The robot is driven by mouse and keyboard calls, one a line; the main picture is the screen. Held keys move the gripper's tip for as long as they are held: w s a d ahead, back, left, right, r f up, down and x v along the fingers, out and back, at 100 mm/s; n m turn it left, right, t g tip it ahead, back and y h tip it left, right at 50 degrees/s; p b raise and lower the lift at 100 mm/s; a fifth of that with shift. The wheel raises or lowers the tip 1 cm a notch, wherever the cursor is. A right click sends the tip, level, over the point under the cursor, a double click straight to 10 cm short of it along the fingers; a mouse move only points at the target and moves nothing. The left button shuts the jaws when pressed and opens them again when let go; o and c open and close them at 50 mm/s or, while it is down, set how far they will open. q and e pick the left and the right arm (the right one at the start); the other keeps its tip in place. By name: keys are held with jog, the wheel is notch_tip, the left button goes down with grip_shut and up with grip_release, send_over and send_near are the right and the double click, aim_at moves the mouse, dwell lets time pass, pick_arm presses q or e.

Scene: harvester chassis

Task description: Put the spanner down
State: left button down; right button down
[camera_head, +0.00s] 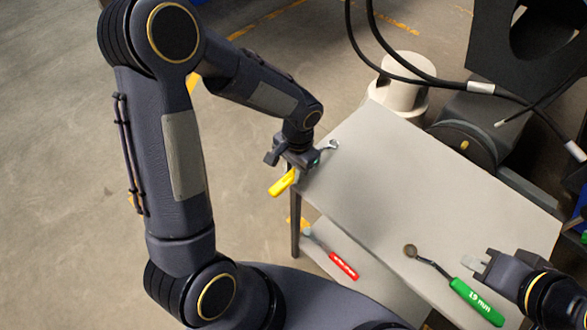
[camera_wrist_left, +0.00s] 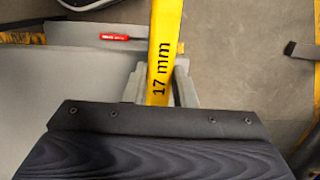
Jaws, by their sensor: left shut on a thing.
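The yellow spanner (camera_head: 283,183) is held in my left gripper (camera_head: 298,160) at the far left corner of the grey table (camera_head: 400,167). Its yellow handle sticks out past the table's left edge and its metal head shows on the other side of the jaws, over the tabletop. I cannot tell whether it touches the table. In the left wrist view the handle (camera_wrist_left: 165,45), marked "17 mm", runs between the fingers of the left gripper (camera_wrist_left: 161,88). My right gripper (camera_head: 478,264) looks open and empty, beside the green spanner.
A green "19 mm" spanner (camera_head: 476,301) lies at the table's near right. A red-handled spanner (camera_head: 343,264) lies on the lower shelf; it also shows in the left wrist view (camera_wrist_left: 120,37). Black cables and machine parts stand behind the table. The middle of the tabletop is clear.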

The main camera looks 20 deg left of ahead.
pick_arm(q)
jog(key=c, duration=1.6)
grip_release()
jog(key=shift+f, duration=0.15)
jog(key=shift+c, duration=0.2)
jog(key=o, duration=0.5)
jog(key=shift+c, duration=0.2)
notch_tip(320, 180, up, 12)
jog(key=w, duration=0.1)
jog(key=s+a+r+n+t+h, duration=0.2)
jog(key=s+r+n+t, duration=0.1)
jog(key=s, duration=0.5)
jog(key=s+a+r+n+t+h, duration=0.1)
jog(key=s+r+n+t+h, duration=0.1)
jog(key=s, duration=0.7)
jog(key=shift+a+r+n+t, duration=0.4)
jog(key=shift+r+n+t, duration=0.2)
jog(key=shift+t, duration=0.3)
